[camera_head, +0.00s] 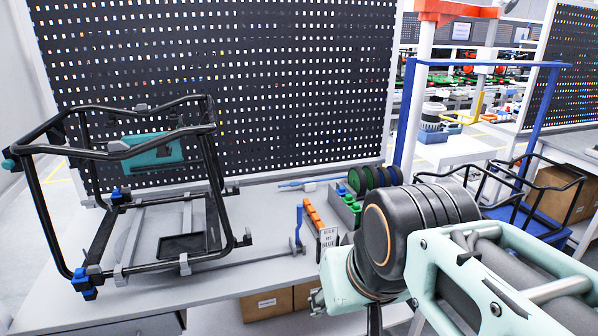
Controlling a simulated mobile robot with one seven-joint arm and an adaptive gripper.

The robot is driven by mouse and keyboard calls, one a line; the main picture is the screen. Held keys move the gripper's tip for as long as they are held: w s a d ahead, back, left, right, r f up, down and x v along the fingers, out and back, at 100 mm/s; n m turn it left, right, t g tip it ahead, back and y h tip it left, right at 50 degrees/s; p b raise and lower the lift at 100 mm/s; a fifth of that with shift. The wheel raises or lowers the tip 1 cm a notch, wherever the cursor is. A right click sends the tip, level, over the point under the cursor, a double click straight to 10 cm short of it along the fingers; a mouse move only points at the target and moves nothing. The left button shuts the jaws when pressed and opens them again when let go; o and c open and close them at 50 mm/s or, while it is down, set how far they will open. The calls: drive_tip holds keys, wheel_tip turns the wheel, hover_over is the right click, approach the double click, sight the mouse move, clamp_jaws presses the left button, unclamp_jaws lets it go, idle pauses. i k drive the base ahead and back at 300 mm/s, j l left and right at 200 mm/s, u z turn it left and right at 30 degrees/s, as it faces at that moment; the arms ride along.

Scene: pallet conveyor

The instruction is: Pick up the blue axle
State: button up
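A slim blue upright piece (299,222) stands on the grey workbench (235,275), with a small grey base at its foot. A blue and white rod-like item (300,184) lies flat farther back on the bench. I cannot tell for certain which of these is the blue axle. My arm fills the lower right, just right of the upright piece, and hides part of the bench. My gripper's fingers do not show.
A black tubular frame (215,170) stands on the bench's left. A black perforated panel (230,90) rises behind. Cardboard boxes (267,304) are below.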

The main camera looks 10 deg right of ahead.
sight(295, 184)
drive_tip(key=i+l+z, duration=0.1)
drive_tip(key=i, duration=0.3)
drive_tip(key=i+l+z, duration=0.1)
drive_tip(key=i+l, duration=0.2)
drive_tip(key=i+l+z, duration=0.1)
drive_tip(key=i, duration=0.4)
drive_tip(key=u, duration=1.7)
drive_tip(key=l+z, duration=0.15)
drive_tip(key=z, duration=1.5)
